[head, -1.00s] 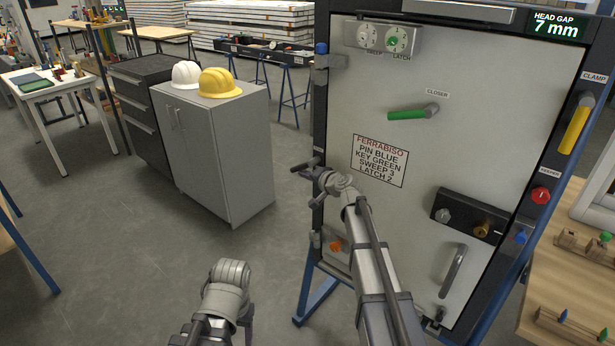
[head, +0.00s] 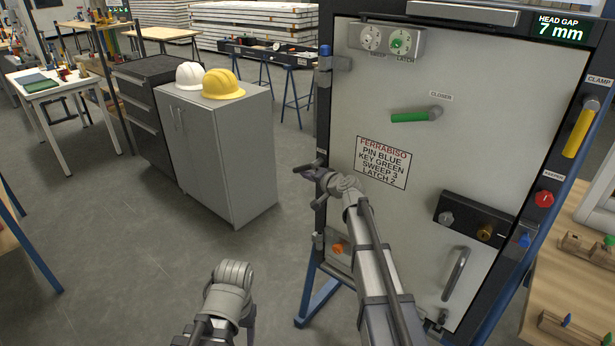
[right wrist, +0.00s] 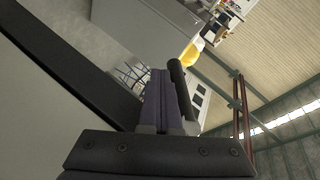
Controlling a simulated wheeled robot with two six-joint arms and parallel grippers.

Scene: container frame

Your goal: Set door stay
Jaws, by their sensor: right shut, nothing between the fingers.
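The pale door panel (head: 385,215) stands in a dark frame (head: 325,110), with a sign reading pin blue, key green, sweep 3, latch 2. An orange knob (head: 337,248) sits on a small plate low at the panel's left; I cannot tell whether this is the door stay. My right gripper (head: 308,168) is at the frame's left edge, above that knob. In the right wrist view its purple fingers (right wrist: 154,100) are shut and empty. A dark rod (right wrist: 181,92) stands just beside them; I cannot tell whether they touch.
Two dials (head: 387,40), a green closer lever (head: 415,115), a lock plate (head: 467,218) and a pull handle (head: 455,273) are on the panel. A grey cabinet (head: 225,150) with two helmets stands left. Clear floor lies between it and the door.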

